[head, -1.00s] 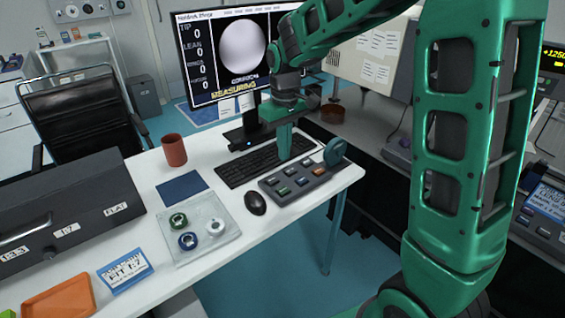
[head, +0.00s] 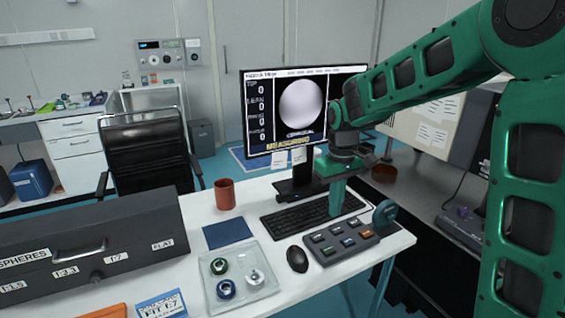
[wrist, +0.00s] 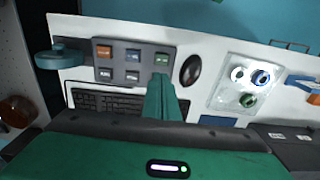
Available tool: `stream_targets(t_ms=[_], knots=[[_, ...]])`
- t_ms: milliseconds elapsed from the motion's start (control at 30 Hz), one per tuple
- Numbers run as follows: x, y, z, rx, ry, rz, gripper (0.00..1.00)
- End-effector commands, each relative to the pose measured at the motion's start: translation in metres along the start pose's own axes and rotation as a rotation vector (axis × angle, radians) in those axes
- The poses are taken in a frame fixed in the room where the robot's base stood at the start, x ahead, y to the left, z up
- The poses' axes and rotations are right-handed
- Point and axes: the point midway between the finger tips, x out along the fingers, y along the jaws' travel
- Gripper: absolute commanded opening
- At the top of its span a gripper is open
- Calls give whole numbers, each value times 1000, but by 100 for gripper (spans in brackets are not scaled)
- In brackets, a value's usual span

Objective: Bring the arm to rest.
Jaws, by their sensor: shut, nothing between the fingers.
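My green arm reaches in from the right in the head view, with my gripper (head: 336,197) pointing down over the right part of the black keyboard (head: 290,218). The fingers are together with nothing between them. In the wrist view my gripper (wrist: 161,88) shows as a green wedge in front of the keyboard (wrist: 110,101) and the button box (wrist: 132,62). I cannot tell whether the fingertips touch anything. The button box (head: 357,231) lies just right of and nearer than the fingers.
The monitor (head: 283,108) stands behind the keyboard and reads "MEASURING". A mouse (head: 297,259), a red-brown cup (head: 225,194), a glass tray (head: 262,291) with several small round parts, and a long dark case (head: 150,212) stand on the white table (head: 215,215). A blue ring-shaped object (head: 384,214) stands beside the button box.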

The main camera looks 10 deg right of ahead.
Motion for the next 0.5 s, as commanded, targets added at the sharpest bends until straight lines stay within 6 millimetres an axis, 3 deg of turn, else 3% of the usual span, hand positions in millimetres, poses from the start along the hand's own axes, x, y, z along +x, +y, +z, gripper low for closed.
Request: stream_targets(t_ms=[167, 300, 500], knots=[[-17, 32, 47, 121, 1, 13, 0], [-31, 61, 113, 281, -3, 23, 0], [-38, 82, 211, 513, -8, 23, 0]])
